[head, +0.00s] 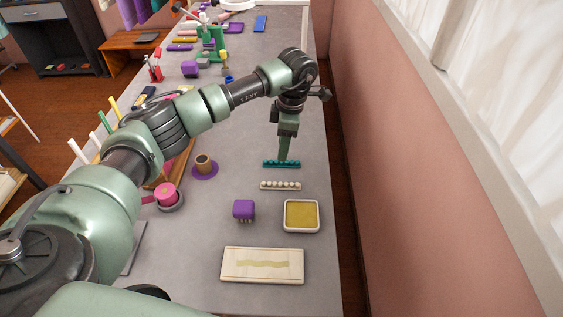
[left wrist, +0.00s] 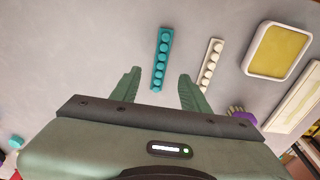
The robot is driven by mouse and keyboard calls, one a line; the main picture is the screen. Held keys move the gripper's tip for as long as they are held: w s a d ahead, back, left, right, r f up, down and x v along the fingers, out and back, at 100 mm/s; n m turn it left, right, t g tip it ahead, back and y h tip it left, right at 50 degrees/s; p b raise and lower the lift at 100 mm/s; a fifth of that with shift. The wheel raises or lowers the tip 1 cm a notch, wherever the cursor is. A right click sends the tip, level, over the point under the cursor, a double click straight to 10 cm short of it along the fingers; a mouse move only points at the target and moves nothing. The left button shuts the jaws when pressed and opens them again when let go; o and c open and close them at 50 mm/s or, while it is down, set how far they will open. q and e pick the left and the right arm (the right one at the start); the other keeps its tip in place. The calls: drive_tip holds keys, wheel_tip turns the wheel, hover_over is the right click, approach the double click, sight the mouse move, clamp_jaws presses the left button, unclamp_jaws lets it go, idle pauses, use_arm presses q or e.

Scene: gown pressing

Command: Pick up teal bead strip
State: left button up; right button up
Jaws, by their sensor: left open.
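The teal bead strip (head: 281,164) lies on the grey table, a short flat strip with a row of round beads. In the left wrist view the teal bead strip (left wrist: 162,58) points roughly away from me, its near end between and just beyond the fingertips. My left gripper (head: 284,156) hangs over the strip, fingers pointing down. In the head view the fingers overlap the strip's middle, so the height gap is hard to tell. My right gripper is not in view.
A cream bead strip (head: 281,185) lies close by, beside the teal one. Nearer are a tray of yellow material (head: 301,216), a purple block with prongs (head: 244,210) and a pale board (head: 262,265). A brown cup (head: 204,164) stands left. The table right of the strip is clear.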

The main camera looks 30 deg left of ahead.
use_arm(q)
wheel_tip(320, 180, down, 4)
drive_tip(key=shift+a+r+p, duration=0.1)
drive_tip(key=shift+p, duration=0.85)
drive_tip(key=shift+f, duration=0.6)
clamp_jaws()
drive_tip(key=shift+r, duration=0.15)
drive_tip(key=shift+r, duration=0.65)
wheel_tip(320, 180, up, 18)
drive_tip(key=b, duration=0.4)
drive_tip(key=shift+r, duration=0.25)
